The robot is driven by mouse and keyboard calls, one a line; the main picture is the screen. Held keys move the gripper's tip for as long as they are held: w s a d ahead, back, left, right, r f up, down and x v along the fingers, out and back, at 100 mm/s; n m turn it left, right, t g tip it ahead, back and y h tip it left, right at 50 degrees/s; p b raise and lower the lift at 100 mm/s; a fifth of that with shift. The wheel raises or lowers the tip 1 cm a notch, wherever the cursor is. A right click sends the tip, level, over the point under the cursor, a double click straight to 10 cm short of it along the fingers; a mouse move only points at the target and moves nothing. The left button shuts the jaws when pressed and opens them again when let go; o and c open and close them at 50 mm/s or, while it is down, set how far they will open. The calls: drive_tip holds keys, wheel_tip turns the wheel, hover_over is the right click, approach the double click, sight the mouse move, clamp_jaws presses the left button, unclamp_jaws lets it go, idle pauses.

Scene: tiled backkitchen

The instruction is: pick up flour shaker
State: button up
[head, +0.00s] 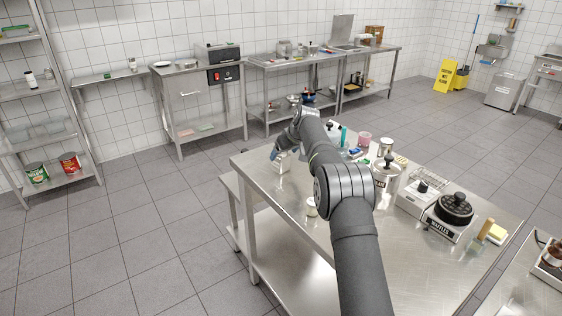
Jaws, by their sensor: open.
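My gripper (275,155) is small in the head view, at the far end of my arm over the left part of the steel table (268,178). It is open, close to a small whitish container (284,165) standing on the table; whether they touch I cannot tell. A small pale-topped container (311,207) stands apart, nearer to me, just left of my arm. A pale, can-like container (385,147) stands right of my arm. Which of these is the flour shaker I cannot tell for sure. My arm hides the middle of the table.
Right of my arm stand a lidded metal pot (387,178), a waffle maker (452,211), a pink cup (364,139) and a teal bottle (343,137). Bare steel lies around the near-left container. Shelves (50,150) and counters line the walls.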

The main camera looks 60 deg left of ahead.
drive_tip(key=shift+x, duration=1.15)
drive_tip(key=shift+c, duration=0.2)
drive_tip(key=c, duration=1.2)
